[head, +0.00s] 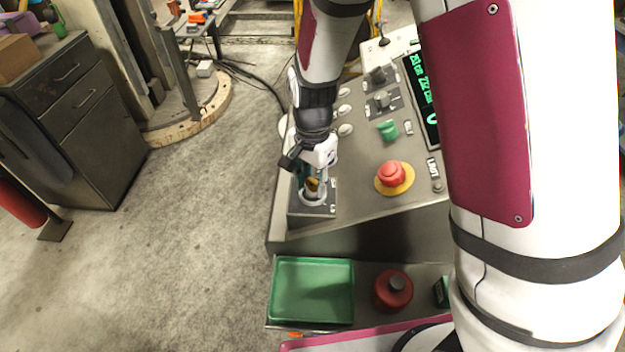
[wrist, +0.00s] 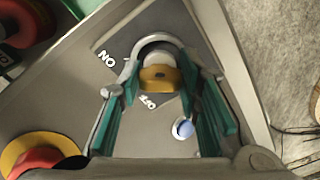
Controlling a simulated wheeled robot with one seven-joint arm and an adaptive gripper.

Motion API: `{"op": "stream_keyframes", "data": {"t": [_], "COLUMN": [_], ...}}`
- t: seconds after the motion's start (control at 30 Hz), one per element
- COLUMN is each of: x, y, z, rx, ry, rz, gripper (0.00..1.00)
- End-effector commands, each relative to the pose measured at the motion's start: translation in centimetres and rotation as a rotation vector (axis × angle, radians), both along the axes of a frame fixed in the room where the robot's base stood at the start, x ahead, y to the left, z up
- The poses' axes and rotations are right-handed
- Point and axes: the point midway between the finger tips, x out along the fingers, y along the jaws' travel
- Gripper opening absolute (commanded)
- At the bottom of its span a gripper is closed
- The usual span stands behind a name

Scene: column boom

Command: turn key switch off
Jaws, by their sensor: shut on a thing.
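The key switch (wrist: 158,58) sits on a grey plate at the left corner of the sloped console, and also shows in the head view (head: 313,198). It has a round metal collar and a yellow-orange key (wrist: 160,78). ON and OFF labels are printed beside it and appear upside down in the wrist view. My gripper (wrist: 158,82) has its green-padded fingers on either side of the key and is shut on it. In the head view my gripper (head: 312,182) points down onto the switch and partly hides it. The exact key angle is hard to read.
A red emergency button (head: 391,174) on a yellow ring and a green knob (head: 387,131) stand to the right on the console. A small bluish-white lamp (wrist: 183,128) is beside the switch. A green tray (head: 312,290) lies below the console. Open floor is at left.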

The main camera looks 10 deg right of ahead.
Motion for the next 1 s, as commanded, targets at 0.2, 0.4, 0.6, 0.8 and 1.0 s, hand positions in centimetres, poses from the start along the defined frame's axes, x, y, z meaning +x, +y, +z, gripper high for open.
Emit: {"op": "stream_keyframes", "data": {"t": [0.2, 0.4, 0.6, 0.8, 1.0], "x": [-0.04, -0.05, -0.04, -0.01, 0.0], "y": [-0.07, -0.09, -0.11, -0.15, -0.15], "z": [0.02, 0.01, 0.0, 0.0, 0.01], "rx": [0.0, 0.0, 0.0, 0.0, 0.0], "ry": [0.001, 0.001, 0.001, 0.0, 0.0], "rz": [0.155, 0.342, 0.533, 0.722, 0.912], "gripper": [0.04, 0.04, 0.04, 0.04, 0.04]}}
